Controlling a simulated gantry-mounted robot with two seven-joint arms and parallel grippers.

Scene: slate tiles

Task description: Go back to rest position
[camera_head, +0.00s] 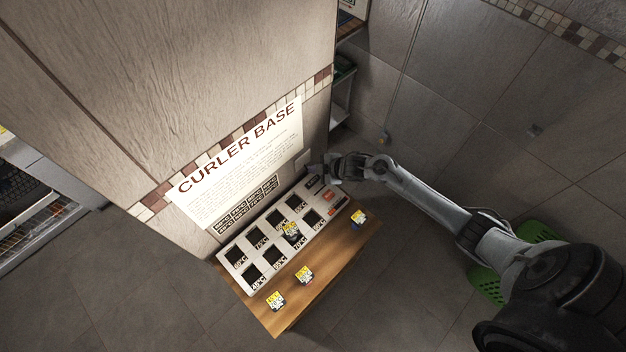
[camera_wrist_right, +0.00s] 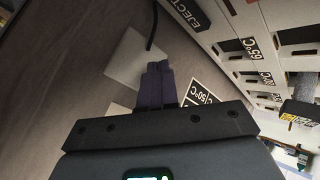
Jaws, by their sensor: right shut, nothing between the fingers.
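My right gripper (camera_head: 322,166) is at the far right end of the curler base, close to the wall. In the right wrist view its fingers (camera_wrist_right: 158,84) are together with nothing between them, in front of a white wall plate (camera_wrist_right: 138,57) with a black cable. The white curler base (camera_head: 262,239) has black square slots with temperature labels. It also shows in the right wrist view (camera_wrist_right: 247,48). One yellow-labelled curler (camera_head: 291,230) stands at a middle slot. My left gripper is not in view.
The base lies on a wooden table (camera_head: 325,262) against the wall. Several yellow-labelled pieces, such as this one (camera_head: 304,274), stand along its front edge. A "CURLER BASE" poster (camera_head: 240,165) hangs above. A green basket (camera_head: 486,283) is on the floor beneath my right arm.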

